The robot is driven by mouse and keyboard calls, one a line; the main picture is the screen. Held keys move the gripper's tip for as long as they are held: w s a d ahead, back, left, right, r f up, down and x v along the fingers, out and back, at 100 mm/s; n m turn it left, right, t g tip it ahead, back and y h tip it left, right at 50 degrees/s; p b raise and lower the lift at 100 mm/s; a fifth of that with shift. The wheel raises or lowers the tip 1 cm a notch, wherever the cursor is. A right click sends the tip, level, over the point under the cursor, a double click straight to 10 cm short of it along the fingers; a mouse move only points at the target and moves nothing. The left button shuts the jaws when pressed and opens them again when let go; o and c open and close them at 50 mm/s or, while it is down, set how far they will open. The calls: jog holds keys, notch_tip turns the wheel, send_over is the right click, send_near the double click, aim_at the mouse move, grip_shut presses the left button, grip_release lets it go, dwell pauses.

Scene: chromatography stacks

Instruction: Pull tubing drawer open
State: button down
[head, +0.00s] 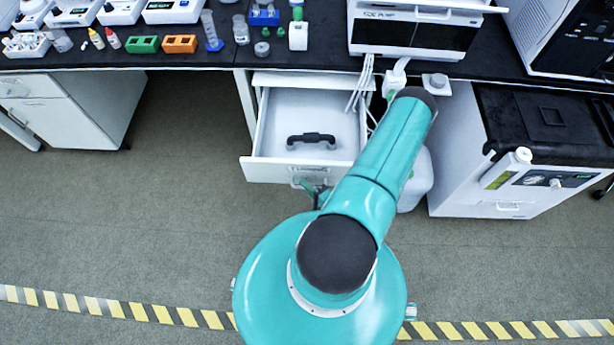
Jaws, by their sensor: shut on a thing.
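The white drawer (265,172) under the bench stands pulled out, its inside showing from above. A black handle-shaped item (311,138) lies in it. The drawer's front has a pale bar handle (303,177). My gripper (313,187) is at this handle, shut on it, mostly hidden behind my teal arm. The right part of the drawer front is also covered by the arm.
White tubes (361,88) hang from the bench edge into the drawer's right side. A pale container (416,180) stands on the floor right of the drawer, beside a white cabinet unit (461,185). The floor left of the drawer is clear.

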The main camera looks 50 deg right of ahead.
jog(key=shift+s, duration=0.2)
jog(key=c, duration=1.5)
grip_release()
jog(key=shift+a, duration=0.1)
